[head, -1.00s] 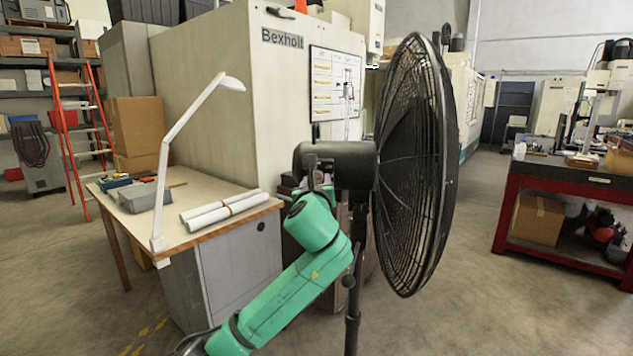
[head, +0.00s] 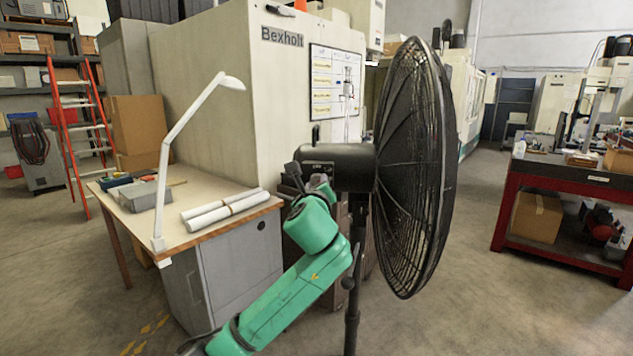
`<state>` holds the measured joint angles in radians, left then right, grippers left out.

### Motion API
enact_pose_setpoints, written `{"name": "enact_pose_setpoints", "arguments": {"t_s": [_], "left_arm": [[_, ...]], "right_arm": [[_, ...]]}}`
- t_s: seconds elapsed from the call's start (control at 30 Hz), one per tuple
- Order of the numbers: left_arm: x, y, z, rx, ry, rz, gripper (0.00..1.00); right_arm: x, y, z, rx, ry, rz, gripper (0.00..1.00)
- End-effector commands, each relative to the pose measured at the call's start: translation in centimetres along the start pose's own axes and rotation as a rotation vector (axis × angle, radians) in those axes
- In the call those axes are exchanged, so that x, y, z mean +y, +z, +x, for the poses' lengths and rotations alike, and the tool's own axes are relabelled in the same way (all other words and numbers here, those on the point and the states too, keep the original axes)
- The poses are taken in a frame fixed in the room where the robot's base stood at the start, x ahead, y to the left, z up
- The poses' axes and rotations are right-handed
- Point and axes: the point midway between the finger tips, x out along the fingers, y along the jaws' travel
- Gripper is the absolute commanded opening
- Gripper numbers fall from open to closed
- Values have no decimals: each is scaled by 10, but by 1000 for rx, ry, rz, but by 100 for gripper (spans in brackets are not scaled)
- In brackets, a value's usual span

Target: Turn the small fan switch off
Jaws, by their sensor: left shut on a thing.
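The black pedestal fan stands in the middle of the head view, with its round cage (head: 415,170) facing right. Its motor housing (head: 345,165) points left, with small pale markings on its side. My left arm reaches up from below, and its dark gripper (head: 294,170) is at the rear left end of the housing. The gripper is small here and partly hidden by my wrist. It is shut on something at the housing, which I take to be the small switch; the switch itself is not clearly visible. My right gripper is out of view.
A workbench (head: 110,182) with a white lamp (head: 165,160) and rolled paper (head: 222,210) stands left, beside a large machine (head: 215,90). A red bench (head: 512,205) stands right. The fan pole (head: 352,315) is close to my forearm. Floor between fan and red bench is clear.

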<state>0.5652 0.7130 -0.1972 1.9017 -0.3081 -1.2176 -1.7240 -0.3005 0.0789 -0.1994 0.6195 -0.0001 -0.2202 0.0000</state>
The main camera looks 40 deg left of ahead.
Motion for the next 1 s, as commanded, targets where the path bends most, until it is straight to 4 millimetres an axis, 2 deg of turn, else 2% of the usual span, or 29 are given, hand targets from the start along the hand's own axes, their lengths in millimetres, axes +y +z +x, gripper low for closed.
{"name": "enact_pose_setpoints", "arguments": {"t_s": [0.4,1.0], "left_arm": [[-1,2,0,26,4,-396,0],[1,2,0,63,11,-946,0]], "right_arm": [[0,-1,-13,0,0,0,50],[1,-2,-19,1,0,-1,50]]}}
